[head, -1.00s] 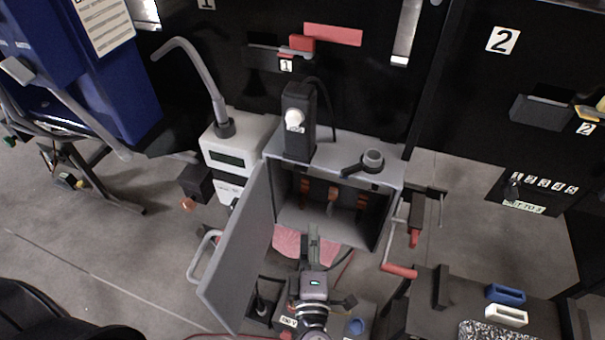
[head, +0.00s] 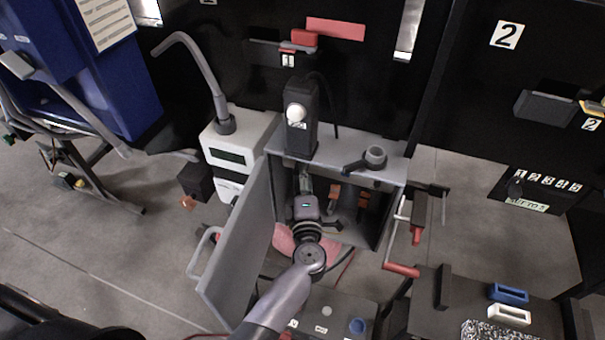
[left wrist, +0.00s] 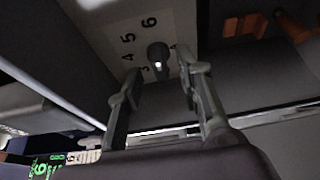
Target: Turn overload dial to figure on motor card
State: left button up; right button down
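The overload dial is a small dark knob (left wrist: 158,54) with a pale mark, on a light plate (left wrist: 113,42) with printed figures; 3, 4, 5 and 6 show in the left wrist view. My left gripper (left wrist: 165,75) is open, its two fingers apart with the knob seen between and beyond them; I cannot tell any contact. In the head view my left gripper (head: 304,182) reaches into the open grey cabinet (head: 338,149), near its left side. The dial is hidden there. I cannot make out a motor card. My right gripper is out of view.
The cabinet door (head: 240,245) stands open at left. Copper-coloured parts (head: 335,196) sit inside the cabinet. A red-handled crank (head: 402,270) is at its right. A white box with a bent pipe (head: 240,150) stands at left.

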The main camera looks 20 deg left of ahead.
pick_arm(q)
jog(key=shift+x, duration=0.85)
jog(key=shift+c, duration=0.2)
grip_shut()
